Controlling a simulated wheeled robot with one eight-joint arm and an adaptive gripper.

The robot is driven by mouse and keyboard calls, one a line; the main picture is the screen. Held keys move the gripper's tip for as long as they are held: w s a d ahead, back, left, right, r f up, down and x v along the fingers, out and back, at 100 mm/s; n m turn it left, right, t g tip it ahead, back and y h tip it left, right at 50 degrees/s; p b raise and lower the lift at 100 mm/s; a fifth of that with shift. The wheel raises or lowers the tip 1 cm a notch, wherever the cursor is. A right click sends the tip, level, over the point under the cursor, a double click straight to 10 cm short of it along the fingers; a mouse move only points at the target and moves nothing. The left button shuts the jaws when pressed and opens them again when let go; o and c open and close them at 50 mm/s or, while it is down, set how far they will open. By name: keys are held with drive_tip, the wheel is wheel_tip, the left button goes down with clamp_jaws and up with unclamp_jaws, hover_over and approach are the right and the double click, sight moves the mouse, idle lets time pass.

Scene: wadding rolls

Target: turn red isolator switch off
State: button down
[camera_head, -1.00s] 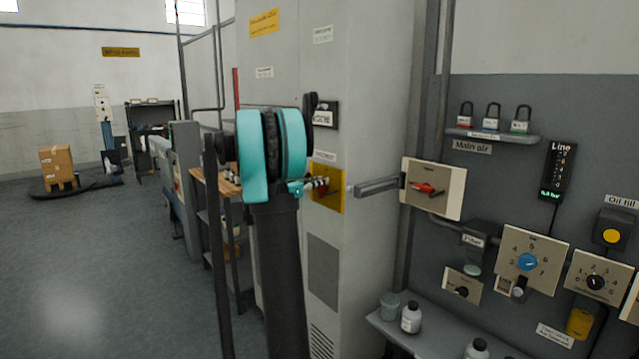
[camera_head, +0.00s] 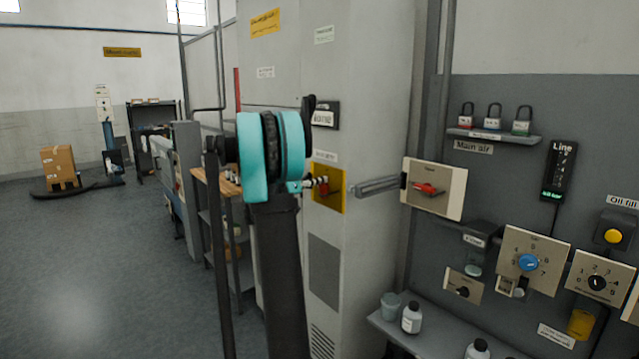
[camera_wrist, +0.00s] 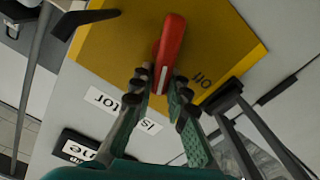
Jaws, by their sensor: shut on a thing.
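The red isolator switch handle (camera_head: 324,187) sits on a yellow plate (camera_head: 330,203) on the side of the tall grey cabinet. In the wrist view the red handle (camera_wrist: 170,45) stands out over the yellow plate (camera_wrist: 215,45), with the printed word "off" beside it. My gripper (camera_wrist: 162,82) has one finger on each side of the handle's near end and is shut on it. In the head view my gripper (camera_head: 309,186) reaches the handle from the left, and my arm hides part of the cabinet. An "Isolator" label (camera_wrist: 122,110) shows upside down in the wrist view.
A panel with a second, smaller red lever (camera_head: 428,189) stands to the right on a grey bracket. Blue (camera_head: 527,262) and black knobs (camera_head: 597,283) and a shelf with bottles (camera_head: 411,318) are further right. Open floor (camera_head: 90,270) lies on the left.

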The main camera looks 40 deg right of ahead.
drive_tip(key=n, duration=0.4)
drive_tip(key=w+f+n, duration=0.1)
drive_tip(key=n, duration=0.3)
drive_tip(key=f+n, duration=0.1)
drive_tip(key=n, duration=0.3)
drive_tip(key=shift+w+a+f+n, duration=0.1)
drive_tip(key=shift+w+f+n, duration=0.2)
drive_tip(key=shift+n, duration=0.1)
idle(0.3)
drive_tip(key=c, duration=1.5)
unclamp_jaws()
drive_tip(key=a, duration=0.8)
drive_tip(key=s+a, duration=0.1)
drive_tip(key=a, duration=0.3)
